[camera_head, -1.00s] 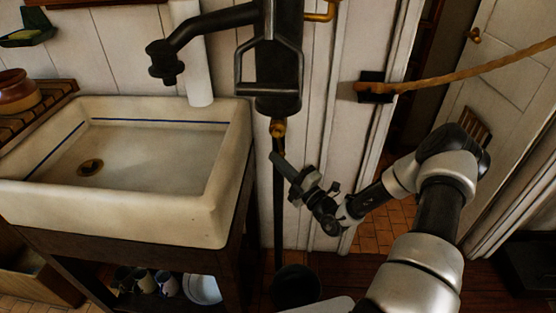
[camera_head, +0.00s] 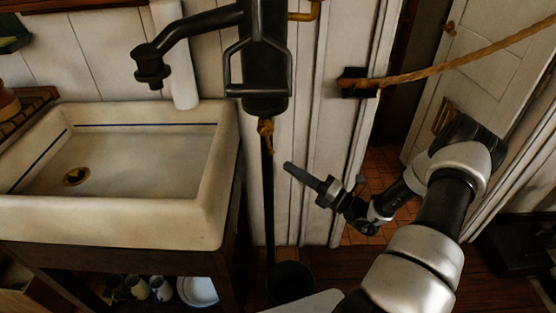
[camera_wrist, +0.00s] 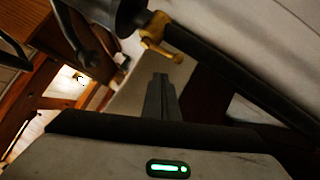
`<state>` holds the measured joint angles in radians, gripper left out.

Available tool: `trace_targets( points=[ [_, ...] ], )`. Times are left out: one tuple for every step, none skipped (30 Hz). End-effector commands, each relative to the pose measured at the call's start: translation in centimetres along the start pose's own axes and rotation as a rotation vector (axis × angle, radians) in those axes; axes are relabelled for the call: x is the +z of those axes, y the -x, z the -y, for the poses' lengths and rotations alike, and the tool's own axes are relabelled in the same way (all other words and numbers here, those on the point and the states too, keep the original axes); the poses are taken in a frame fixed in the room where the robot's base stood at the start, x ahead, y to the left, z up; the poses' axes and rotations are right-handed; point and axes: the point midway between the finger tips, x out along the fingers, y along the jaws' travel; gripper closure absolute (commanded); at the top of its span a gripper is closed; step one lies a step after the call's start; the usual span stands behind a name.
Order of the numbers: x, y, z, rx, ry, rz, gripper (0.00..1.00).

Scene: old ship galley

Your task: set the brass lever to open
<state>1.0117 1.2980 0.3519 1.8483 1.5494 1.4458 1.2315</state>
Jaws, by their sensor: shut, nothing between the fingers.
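The brass lever (camera_head: 266,137) is on the dark pipe just below the black pump cylinder (camera_head: 264,75). In the head view it hangs down roughly along the pipe. In the wrist view my gripper's fingers (camera_wrist: 160,78) point toward the lever without visible contact.
A white sink (camera_head: 120,215) stands at the left, and a black spout (camera_head: 190,35) reaches over it. A dark bucket (camera_head: 290,283) stands on the floor below the pipe. A rope (camera_head: 450,62) crosses the doorway at the right.

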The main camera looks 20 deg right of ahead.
Motion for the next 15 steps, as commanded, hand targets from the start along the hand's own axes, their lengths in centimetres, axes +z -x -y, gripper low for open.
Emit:
trace_targets(
  points=[
    [2.5,0.6,0.1,0.009,0.235,-0.089,1.00],
    [3.7,0.9,-0.1,0.017,0.370,-0.146,1.00],
    [5.3,1.5,-0.5,0.029,0.541,-0.223,1.00],
    [6.4,1.9,-0.8,0.040,0.661,-0.279,1.00],
    [7.4,2.2,-1.1,0.050,0.770,-0.334,1.00],
    [8.6,2.8,-1.6,0.065,0.898,-0.400,1.00],
    [9.4,3.1,-1.9,0.076,0.980,-0.444,1.00],
    [10.0,3.4,-2.2,0.085,1.049,-0.483,1.00],
    [10.7,3.7,-2.5,0.094,1.120,-0.525,1.00],
    [11.1,3.9,-2.7,0.102,1.159,-0.550,1.00],
    [11.3,4.0,-2.9,0.107,1.187,-0.566,1.00],
    [11.4,4.0,-3.0,0.112,1.209,-0.581,1.00],
    [11.4,3.9,-3.0,0.113,1.216,-0.586,1.00],
    [11.3,3.6,-2.9,0.114,1.219,-0.588,1.00],
    [11.0,3.3,-2.8,0.115,1.218,-0.587,1.00]
  ],
)
